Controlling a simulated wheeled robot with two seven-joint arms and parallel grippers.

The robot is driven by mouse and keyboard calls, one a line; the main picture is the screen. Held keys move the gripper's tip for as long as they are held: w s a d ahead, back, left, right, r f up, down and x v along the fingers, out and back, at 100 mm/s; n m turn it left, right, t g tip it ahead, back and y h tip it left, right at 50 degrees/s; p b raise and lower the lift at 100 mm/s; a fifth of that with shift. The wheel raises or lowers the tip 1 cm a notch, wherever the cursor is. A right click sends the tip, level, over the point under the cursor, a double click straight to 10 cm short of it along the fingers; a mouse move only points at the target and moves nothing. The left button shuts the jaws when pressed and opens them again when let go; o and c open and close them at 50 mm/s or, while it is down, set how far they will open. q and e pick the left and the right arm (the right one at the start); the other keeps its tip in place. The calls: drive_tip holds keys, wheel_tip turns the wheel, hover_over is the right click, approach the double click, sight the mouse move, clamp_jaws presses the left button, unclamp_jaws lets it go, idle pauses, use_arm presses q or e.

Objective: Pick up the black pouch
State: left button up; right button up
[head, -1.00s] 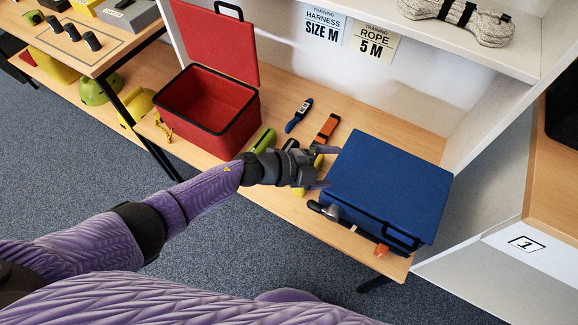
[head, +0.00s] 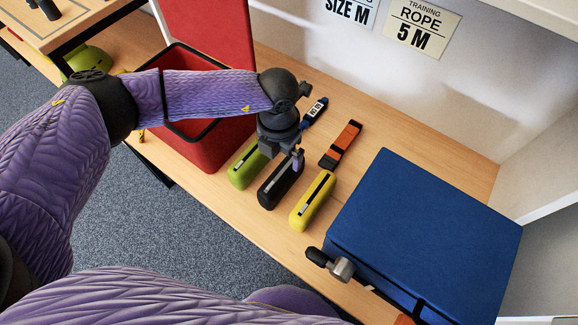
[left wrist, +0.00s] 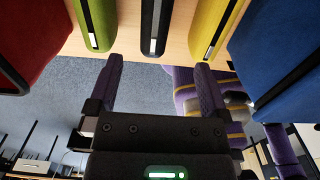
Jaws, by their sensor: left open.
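The black pouch (head: 279,189) lies on the wooden bench between the green pouch (head: 245,166) and the yellow pouch (head: 313,201) in the head view. It also shows in the left wrist view (left wrist: 155,22), beyond and between the open fingertips. My left gripper (head: 296,160) is over the far end of the black pouch, pointing down, open and empty. In the left wrist view my left gripper (left wrist: 160,75) has its two purple fingers apart with a gap to the pouch. The gripper hides part of the pouch in the head view.
A red open box (head: 205,150) stands left of the pouches and a blue case (head: 430,230) stands right. An orange item (head: 341,145) and a blue item (head: 314,111) lie behind. A hammer-like tool (head: 335,265) sits by the blue case.

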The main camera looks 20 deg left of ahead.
sight(281, 172)
use_arm(q)
drive_tip(key=f+b, duration=0.2)
drive_tip(key=f, duration=0.1)
drive_tip(key=f+b, duration=0.2)
drive_tip(key=f, duration=0.2)
drive_tip(key=f+b, duration=0.3)
drive_tip(key=f, duration=0.1)
drive_tip(key=shift+w+a+f, duration=0.1)
drive_tip(key=shift+w+a, duration=0.1)
drive_tip(key=shift+w, duration=0.2)
drive_tip(key=shift+r, duration=0.3)
clamp_jaws()
use_arm(e)
wheel_tip(281, 172, down, 6)
drive_tip(key=s, duration=0.2)
drive_tip(key=shift+s+f+g, duration=0.15)
drive_tip(key=shift+f+g, duration=0.1)
drive_tip(key=shift+g, duration=0.15)
